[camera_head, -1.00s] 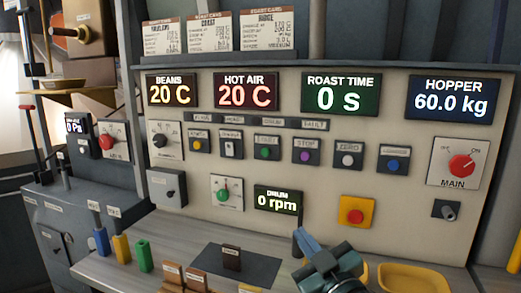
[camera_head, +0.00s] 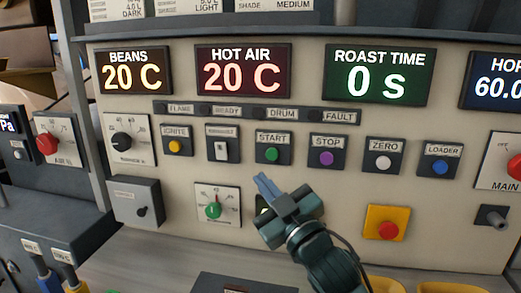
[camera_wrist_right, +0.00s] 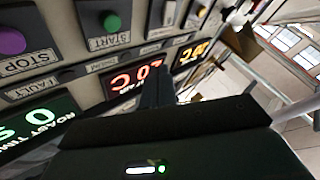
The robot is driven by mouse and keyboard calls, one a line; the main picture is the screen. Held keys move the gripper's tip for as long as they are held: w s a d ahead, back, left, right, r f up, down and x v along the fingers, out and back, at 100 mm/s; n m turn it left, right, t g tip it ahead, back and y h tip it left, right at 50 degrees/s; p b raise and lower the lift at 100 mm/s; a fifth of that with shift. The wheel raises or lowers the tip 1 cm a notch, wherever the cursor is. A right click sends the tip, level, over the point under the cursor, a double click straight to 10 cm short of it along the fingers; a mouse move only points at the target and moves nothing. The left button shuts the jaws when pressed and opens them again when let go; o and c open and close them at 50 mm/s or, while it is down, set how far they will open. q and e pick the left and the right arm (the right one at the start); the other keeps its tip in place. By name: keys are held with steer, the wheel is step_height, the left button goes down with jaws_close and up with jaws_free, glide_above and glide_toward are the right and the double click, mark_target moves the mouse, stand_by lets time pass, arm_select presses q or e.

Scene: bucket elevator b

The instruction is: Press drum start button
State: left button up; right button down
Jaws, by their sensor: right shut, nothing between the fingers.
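The green start button (camera_head: 272,154) sits on a dark plate labelled START in the middle row of the control panel. It also shows in the right wrist view (camera_wrist_right: 112,22), upside down near the top. My right gripper (camera_head: 264,183) is shut and empty, its fingertips a little below the start button in the head view. I cannot tell how far they stand from the panel. The dark fingers show in the right wrist view (camera_wrist_right: 157,88) too. The gripper body hides most of the drum display (camera_head: 263,204). My left gripper is not in view.
The purple stop button (camera_head: 327,158) is right of start, and a white switch (camera_head: 221,150) is left. A green-knob dial (camera_head: 213,210) and a red button on a yellow plate (camera_head: 387,230) sit lower. Yellow trays (camera_head: 452,287) lie on the counter at the bottom right.

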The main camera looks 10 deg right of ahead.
mark_target(272, 154)
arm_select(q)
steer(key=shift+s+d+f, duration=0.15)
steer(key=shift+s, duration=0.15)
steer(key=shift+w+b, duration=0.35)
arm_select(e)
steer(key=w+d, duration=0.3)
steer(key=w, duration=0.5)
steer(key=shift+d, duration=0.2)
steer(key=shift+w, duration=0.1)
stand_by(0.5)
steer(key=shift+w+r, duration=0.1)
stand_by(1.1)
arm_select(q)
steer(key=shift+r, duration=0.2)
arm_select(e)
steer(key=shift+w+d, duration=0.15)
steer(key=shift+w, duration=0.15)
